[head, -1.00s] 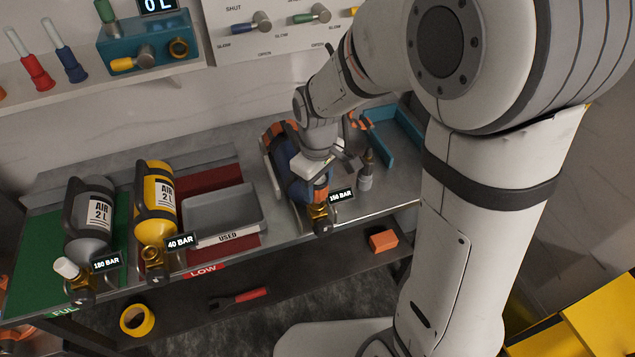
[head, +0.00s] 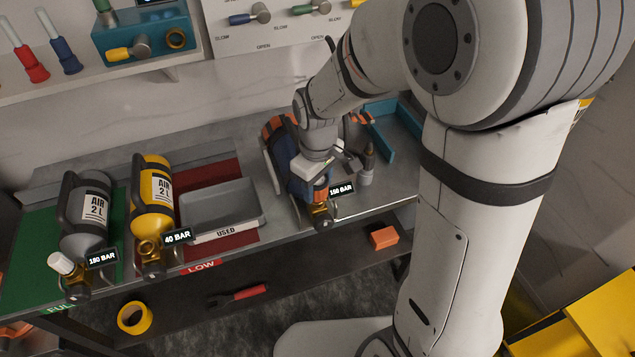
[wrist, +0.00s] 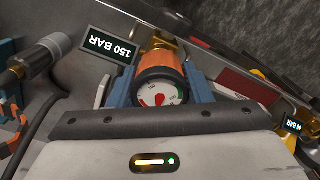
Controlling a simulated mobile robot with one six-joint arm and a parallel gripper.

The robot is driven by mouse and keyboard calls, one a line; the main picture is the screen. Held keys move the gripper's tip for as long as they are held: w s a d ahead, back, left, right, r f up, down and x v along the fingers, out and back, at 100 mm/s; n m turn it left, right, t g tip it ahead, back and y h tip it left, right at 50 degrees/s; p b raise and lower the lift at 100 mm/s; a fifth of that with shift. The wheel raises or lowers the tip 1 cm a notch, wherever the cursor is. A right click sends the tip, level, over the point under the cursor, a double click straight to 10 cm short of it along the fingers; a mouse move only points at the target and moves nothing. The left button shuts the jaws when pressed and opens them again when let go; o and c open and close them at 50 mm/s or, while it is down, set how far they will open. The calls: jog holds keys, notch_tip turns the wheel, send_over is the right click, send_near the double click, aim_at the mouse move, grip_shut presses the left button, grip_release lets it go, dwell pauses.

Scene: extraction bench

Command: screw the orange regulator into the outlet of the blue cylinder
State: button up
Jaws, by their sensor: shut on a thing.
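The blue cylinder (head: 288,156) lies in a cradle at the bench's front edge, its brass valve (head: 323,222) toward the front beside a "150 BAR" tag. The orange regulator (head: 321,193) is at the valve; it also shows in the wrist view (wrist: 160,70) with its round dial facing the camera. My gripper (head: 320,184) is shut on the regulator, a finger on each side in the wrist view (wrist: 162,82). Brass (wrist: 166,46) shows just beyond the regulator. The outlet thread is hidden, so I cannot tell how deep the regulator sits.
A grey "USED" tray (head: 222,205) stands left of the cylinder, then a yellow cylinder (head: 152,205) and a grey cylinder (head: 86,225). A dark-tipped tool in a holder (head: 367,165) stands close right of my gripper. An orange block (head: 383,237) lies on the lower shelf.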

jog(key=m, duration=0.4)
jog(key=shift+m, duration=0.4)
jog(key=m, duration=0.4)
jog(key=o, duration=1.2)
jog(key=shift+c, duration=0.2)
notch_tip(320, 180, up, 8)
jog(key=shift+f, duration=0.1)
